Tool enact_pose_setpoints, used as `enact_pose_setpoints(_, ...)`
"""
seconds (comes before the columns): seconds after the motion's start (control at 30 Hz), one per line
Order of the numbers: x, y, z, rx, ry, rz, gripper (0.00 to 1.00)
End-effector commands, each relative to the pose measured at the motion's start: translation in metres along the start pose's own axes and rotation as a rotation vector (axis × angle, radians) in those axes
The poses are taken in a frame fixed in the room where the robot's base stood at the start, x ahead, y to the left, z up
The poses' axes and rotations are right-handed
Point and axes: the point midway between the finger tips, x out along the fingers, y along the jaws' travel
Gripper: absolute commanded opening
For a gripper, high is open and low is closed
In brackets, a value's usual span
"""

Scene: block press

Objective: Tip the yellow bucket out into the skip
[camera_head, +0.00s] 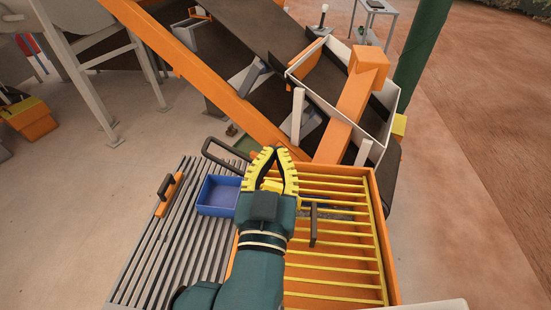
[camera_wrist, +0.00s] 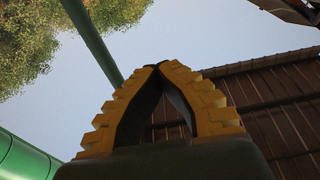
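My gripper (camera_head: 271,152) has toothed yellow fingers and is above the left edge of an orange frame with yellow bars. In the wrist view, its fingertips (camera_wrist: 156,66) meet at the top, with only a narrow empty gap lower between the fingers. I cannot pick out a yellow bucket for certain. A small yellow piece (camera_head: 270,185) shows between the finger bases, but I cannot tell what it is. An orange container (camera_head: 30,121) with yellow on top stands on the floor at the far left; I cannot tell whether it is the skip.
A blue tray (camera_head: 217,196) lies on the slatted grey rack (camera_head: 145,262), left of my gripper. The orange frame (camera_head: 385,265) is to the right. An orange beam (camera_head: 195,72), a dark conveyor (camera_head: 245,35) and a white-walled hopper (camera_head: 330,103) stand beyond. Open ground lies right.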

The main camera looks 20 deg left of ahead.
Motion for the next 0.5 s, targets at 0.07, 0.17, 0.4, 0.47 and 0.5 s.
enact_pose_setpoints(0.07,-0.0019,-0.0001,0.0051,0.000,0.013,0.000,0.00)
enact_pose_setpoints(0.17,-0.0035,-0.0001,0.0068,0.000,0.029,0.000,0.00)
enact_pose_setpoints(0.4,-0.0059,-0.0001,0.0102,0.001,0.069,0.001,0.00)
enact_pose_setpoints(0.47,-0.0066,-0.0001,0.0110,0.001,0.080,0.000,0.00)
enact_pose_setpoints(0.5,-0.0071,-0.0001,0.0116,0.001,0.087,0.000,0.00)
